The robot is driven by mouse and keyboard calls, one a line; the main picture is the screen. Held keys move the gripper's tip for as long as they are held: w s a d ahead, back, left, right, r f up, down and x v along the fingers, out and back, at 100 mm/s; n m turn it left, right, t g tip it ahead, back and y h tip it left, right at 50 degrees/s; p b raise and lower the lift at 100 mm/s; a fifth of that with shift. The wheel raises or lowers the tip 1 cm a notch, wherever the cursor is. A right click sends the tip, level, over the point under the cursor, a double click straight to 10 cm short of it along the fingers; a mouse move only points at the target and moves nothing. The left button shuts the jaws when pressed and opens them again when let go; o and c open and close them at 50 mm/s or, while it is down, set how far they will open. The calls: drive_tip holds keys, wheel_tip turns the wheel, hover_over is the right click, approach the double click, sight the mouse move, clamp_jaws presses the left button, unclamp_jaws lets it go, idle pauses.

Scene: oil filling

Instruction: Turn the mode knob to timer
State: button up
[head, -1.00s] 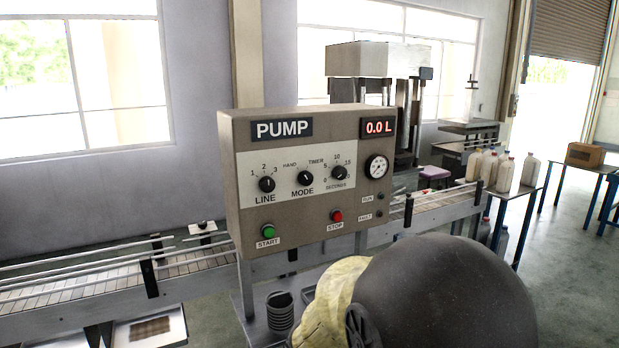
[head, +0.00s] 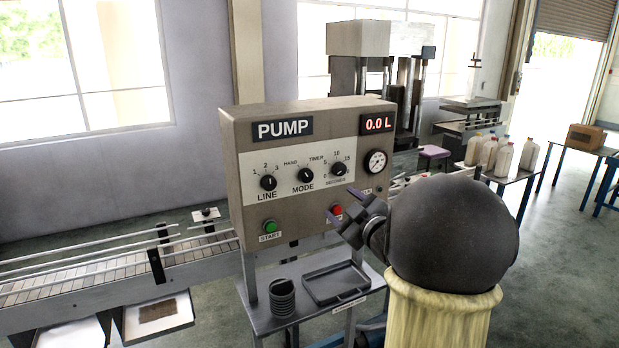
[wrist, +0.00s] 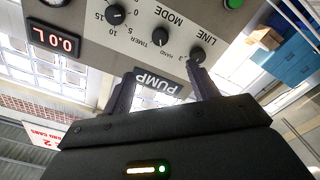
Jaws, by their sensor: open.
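The pump control panel (head: 225,180) faces me in the head view. Its black mode knob (head: 306,175) sits between the line knob (head: 268,182) and the seconds knob (head: 339,168). HAND is printed at its upper left and TIMER at its upper right. The wrist view shows the panel upside down, with the mode knob (wrist: 160,38) beyond my fingers. My gripper (head: 345,215) is open and empty, below and right of the mode knob, in front of the panel's lower right. It partly covers the stop button (head: 336,210).
The green start button (head: 270,226) is at the panel's lower left. A shelf below holds a dark tray (head: 335,284) and a round container (head: 282,298). A conveyor (head: 110,268) runs behind. Bottles (head: 503,158) stand on a table at right.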

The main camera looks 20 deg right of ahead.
sight(308, 178)
drive_tip(key=shift+w, duration=0.1)
drive_tip(key=w+p, duration=0.2)
drive_tip(key=w, duration=0.3)
drive_tip(key=w+p, duration=0.3)
drive_tip(key=w, duration=0.3)
drive_tip(key=w+p, duration=0.2)
drive_tip(key=w, duration=0.3)
drive_tip(key=shift+w+a+r, duration=0.1)
drive_tip(key=shift+w+a, duration=0.1)
drive_tip(key=shift+a, duration=0.1)
drive_tip(key=shift+w+p, duration=0.3)
drive_tip(key=shift+w, duration=0.15)
drive_tip(key=c, duration=1)
